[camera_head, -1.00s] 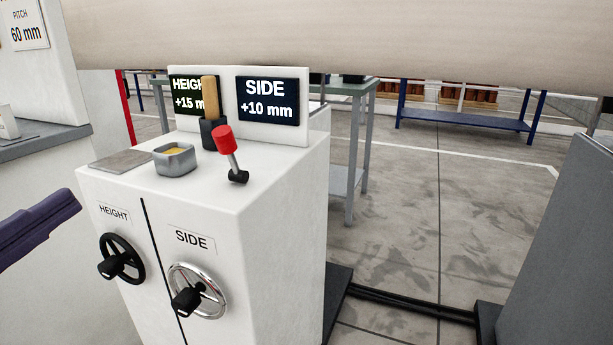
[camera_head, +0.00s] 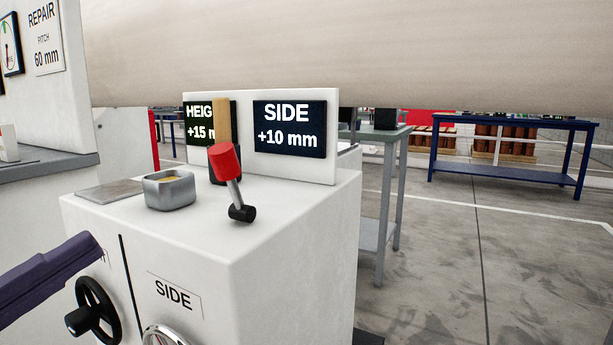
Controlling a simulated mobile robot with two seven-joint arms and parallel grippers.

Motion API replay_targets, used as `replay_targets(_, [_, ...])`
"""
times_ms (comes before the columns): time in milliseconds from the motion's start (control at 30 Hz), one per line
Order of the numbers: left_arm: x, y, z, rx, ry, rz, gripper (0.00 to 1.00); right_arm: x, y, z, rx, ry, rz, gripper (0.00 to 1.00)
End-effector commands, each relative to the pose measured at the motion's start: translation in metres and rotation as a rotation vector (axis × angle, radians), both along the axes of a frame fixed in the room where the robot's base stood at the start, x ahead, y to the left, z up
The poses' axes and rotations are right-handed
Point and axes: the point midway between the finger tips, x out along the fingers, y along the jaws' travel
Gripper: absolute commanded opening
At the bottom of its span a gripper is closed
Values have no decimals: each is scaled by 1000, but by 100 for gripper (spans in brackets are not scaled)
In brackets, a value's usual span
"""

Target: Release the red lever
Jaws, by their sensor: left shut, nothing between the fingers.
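The red lever (camera_head: 224,161) stands on top of a white cabinet (camera_head: 290,225). It has a red cylindrical grip, a short grey rod and a black pivot, and it leans up and to the left. My left gripper (camera_head: 85,252) shows as a dark purple shape entering from the left edge. It is shut and empty, in front of the cabinet's left side and well apart from the lever. It partly covers the HEIGHT label. My right gripper is not in view.
Close behind the lever stands a wooden-handled tool (camera_head: 222,120). A grey metal cup (camera_head: 169,190) and a flat grey plate (camera_head: 110,191) lie to its left. An upright panel with HEIGHT and SIDE displays (camera_head: 290,128) rises behind. A black handwheel (camera_head: 95,315) sticks out in front.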

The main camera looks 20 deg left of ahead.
Motion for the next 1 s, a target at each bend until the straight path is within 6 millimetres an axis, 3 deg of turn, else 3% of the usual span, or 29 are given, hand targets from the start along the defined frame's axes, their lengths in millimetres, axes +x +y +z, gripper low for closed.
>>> replay_targets(533, [97,-29,37,1,-3,-2,0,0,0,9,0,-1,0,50])
replay_targets(733, [113,-34,41,-1,-1,-1,0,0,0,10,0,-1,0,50])
replay_targets(1000, [116,-35,42,0,1,-1,0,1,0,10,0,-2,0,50])
